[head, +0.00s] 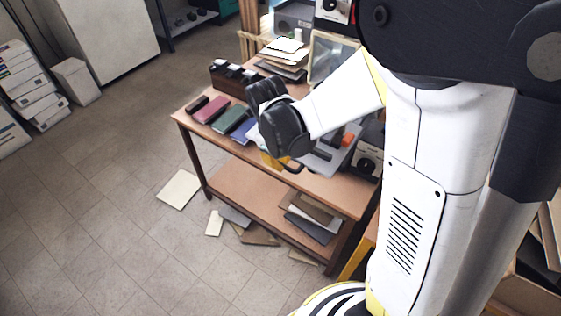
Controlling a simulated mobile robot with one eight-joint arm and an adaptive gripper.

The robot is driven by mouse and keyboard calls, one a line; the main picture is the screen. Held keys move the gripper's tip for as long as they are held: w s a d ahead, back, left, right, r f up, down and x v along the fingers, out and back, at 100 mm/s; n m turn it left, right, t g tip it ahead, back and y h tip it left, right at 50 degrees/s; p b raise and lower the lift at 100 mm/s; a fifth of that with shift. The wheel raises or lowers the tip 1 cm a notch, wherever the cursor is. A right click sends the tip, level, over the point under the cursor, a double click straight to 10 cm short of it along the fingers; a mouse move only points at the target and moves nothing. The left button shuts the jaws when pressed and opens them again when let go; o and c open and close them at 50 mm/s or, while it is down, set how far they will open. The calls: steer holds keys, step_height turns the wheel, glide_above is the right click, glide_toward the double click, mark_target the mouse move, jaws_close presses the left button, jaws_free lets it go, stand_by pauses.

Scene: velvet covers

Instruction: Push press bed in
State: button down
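A flat grey plate (343,156), which looks like the press bed, lies at the right end of the wooden table, partly behind my arm. A dark bar and a small orange-red part sit on it. A grey box with a round dial (368,162) stands at its right. I cannot tell how far the bed sticks out, as my arm hides much of the machine. My gripper (289,165) is black and hangs above the table's front edge, just left of the plate. I cannot tell whether it touches the plate. Its fingers are mostly hidden.
The table (190,122) holds red, green and blue covers (210,110), a dark rack and stacked papers (285,50). Something yellow (270,161) shows below my gripper. Boards lie on the lower shelf (250,190) and floor. The tiled floor (110,200) at left is mostly clear.

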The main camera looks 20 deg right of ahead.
stand_by(0.3)
steer(key=w+d, duration=0.2)
steer(key=d, duration=0.1)
steer(key=w+d, duration=0.3)
steer(key=d, duration=0.1)
steer(key=w+d, duration=0.3)
steer(key=d, duration=0.1)
steer(key=shift+s, duration=0.1)
steer(key=c, duration=1.8)
jaws_free()
steer(key=shift+o, duration=0.2)
steer(key=shift+r, duration=0.1)
step_height(320, 180, up, 12)
steer(key=s+a, duration=0.1)
steer(key=a, duration=0.1)
steer(key=shift+f, duration=0.2)
steer(key=shift+s, duration=0.1)
